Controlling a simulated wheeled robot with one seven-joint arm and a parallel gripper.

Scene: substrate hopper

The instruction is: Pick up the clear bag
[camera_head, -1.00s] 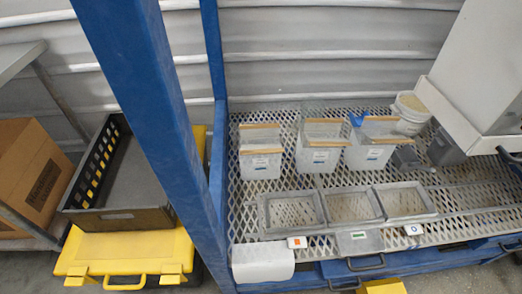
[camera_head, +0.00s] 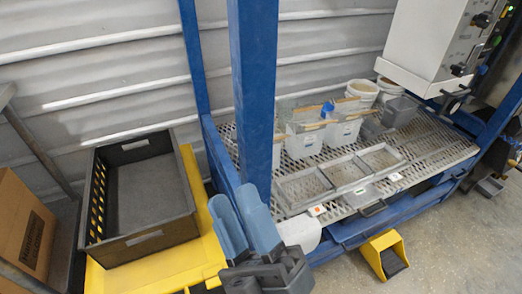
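My gripper (camera_head: 234,200) is at the lower middle of the head view, with two blue-grey fingers apart and nothing seen between them. It is in front of the blue post, left of the mesh bench. I cannot tell for sure which thing is the clear bag. Clear film shows around the wooden strips over the white bins (camera_head: 304,142) on the bench. A pale, limp-looking translucent piece (camera_head: 300,233) hangs at the bench's front left corner, just right of my gripper; it may be a bag.
A blue post (camera_head: 252,95) stands behind my gripper. A black crate (camera_head: 150,240) sits on a yellow base (camera_head: 205,250) at left. Grey trays (camera_head: 305,188) and white buckets (camera_head: 362,91) are on the bench.

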